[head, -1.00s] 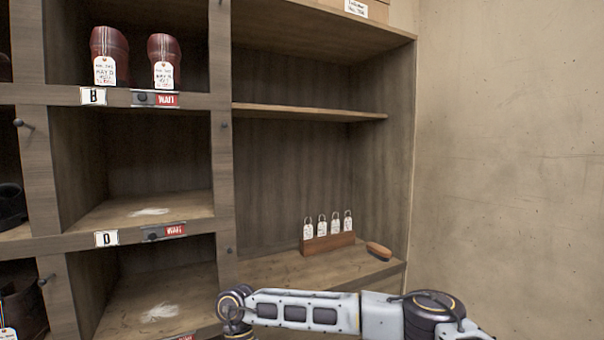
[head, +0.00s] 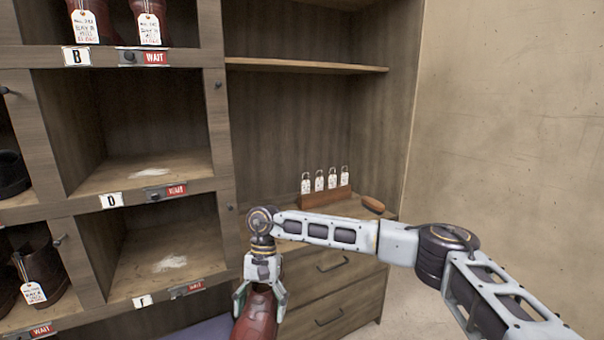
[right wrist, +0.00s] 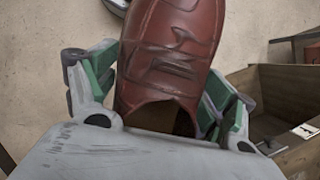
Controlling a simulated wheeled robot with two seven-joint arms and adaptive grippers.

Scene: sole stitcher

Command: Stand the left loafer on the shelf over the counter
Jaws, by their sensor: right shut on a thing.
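A red-brown leather loafer (head: 257,318) is in my right gripper (head: 260,296) at the bottom of the head view, its lower part cut off by the frame edge. In the right wrist view the loafer (right wrist: 172,60) sits between the two green-padded fingers, which are shut on it. The shelf (head: 300,66) is a thin wooden board above the counter (head: 352,208), and its visible top is bare. The gripper and loafer are well below the shelf, in front of the cabinet. My left gripper is not in view.
A wooden rack (head: 325,198) with several white tags and a brown brush (head: 373,204) stand on the counter. Drawers (head: 335,262) lie below. Cubbies at left hold other shoes, with red-brown ones in B (head: 148,20). A plain wall (head: 510,120) bounds the right side.

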